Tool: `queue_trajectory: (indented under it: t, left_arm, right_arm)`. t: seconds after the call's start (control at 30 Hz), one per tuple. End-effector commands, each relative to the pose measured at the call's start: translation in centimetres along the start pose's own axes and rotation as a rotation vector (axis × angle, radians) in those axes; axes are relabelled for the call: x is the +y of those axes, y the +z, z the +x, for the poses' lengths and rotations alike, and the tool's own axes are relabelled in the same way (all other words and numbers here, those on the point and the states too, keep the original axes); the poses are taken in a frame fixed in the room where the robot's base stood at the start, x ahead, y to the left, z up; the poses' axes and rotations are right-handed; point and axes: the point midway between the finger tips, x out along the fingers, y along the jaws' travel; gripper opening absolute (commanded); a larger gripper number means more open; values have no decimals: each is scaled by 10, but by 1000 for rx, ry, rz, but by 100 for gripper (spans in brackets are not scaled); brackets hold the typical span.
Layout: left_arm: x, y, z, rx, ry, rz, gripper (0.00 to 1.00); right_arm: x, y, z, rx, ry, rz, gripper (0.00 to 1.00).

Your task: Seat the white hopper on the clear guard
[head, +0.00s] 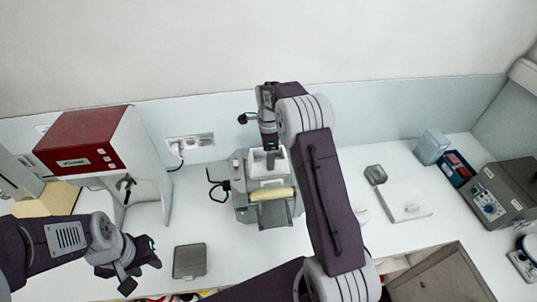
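The white hopper (257,166) is a small pale box at the top of the grey mill (242,200), in the middle of the counter. My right gripper (269,157) points down at the hopper, and its dark fingers reach the hopper's walls. Whether they are closed on it is too small to tell. I cannot make out the clear guard under the hopper, or whether the hopper rests on it or is held just above. My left gripper (143,268) is open and empty, low at the left over the counter.
A red and white machine (88,140) stands left of the mill. A dark grey flat box (190,261) lies on the counter (220,240) near its front edge. A white scale-like plate (405,203) lies to the right. Grey equipment (505,190) stands at the far right.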

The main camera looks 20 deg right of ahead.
Motion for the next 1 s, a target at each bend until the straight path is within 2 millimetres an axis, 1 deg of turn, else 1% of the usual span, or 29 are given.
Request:
queue_trajectory:
  t: [0.3,0.33,0.37,0.4,0.43,0.77,0.87,1.0]
  left_arm:
    - [0,0,1,0,0,0,36]
    - [0,0,1,0,0,0,36]
    - [0,0,1,0,0,0,36]
    - [0,0,1,0,0,0,36]
    - [0,0,1,0,0,0,36]
    - [0,0,4,0,0,0,36]
    - [0,1,14,0,0,0,36]
    - [0,3,26,0,0,0,36]
  right_arm:
    - [0,0,3,0,-1,0,24]
    - [0,0,3,0,-1,0,75]
    - [0,0,3,0,-1,0,83]
    - [0,0,3,0,-1,0,94]
    - [0,0,3,0,-1,0,98]
    - [0,0,1,0,-1,0,98]
    - [-2,0,-12,-1,-6,0,98]
    - [-2,0,-44,-1,-8,0,98]
